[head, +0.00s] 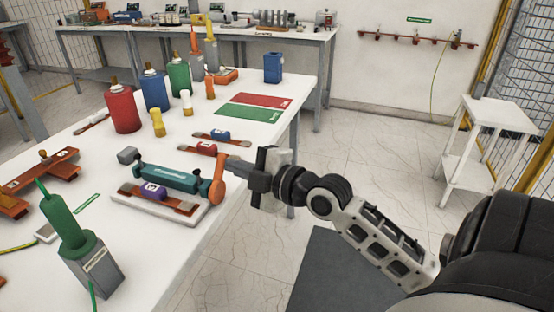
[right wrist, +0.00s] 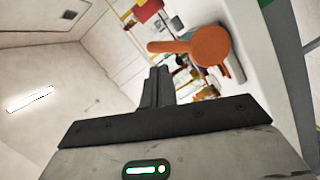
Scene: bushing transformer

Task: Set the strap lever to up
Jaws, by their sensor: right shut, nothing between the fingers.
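An orange lever (head: 217,182) sits at the right end of a teal bar unit (head: 170,177) on the table. I take it to be the strap lever, and it looks roughly upright in the head view. In the right wrist view the lever (right wrist: 210,46) shows as an orange disc with an arm pointing left. My right gripper (head: 232,167) is shut and empty, its tips close beside the lever. Whether they touch is unclear. In the right wrist view the shut fingers (right wrist: 159,75) lie just below the lever's arm. My left gripper is not in view.
A white base plate (head: 158,209) with a purple-marked strap (head: 152,190) lies under the bar. Red-marked (head: 206,148) and blue-marked (head: 220,134) straps lie behind. A grey block with a green bushing (head: 65,225) stands front left.

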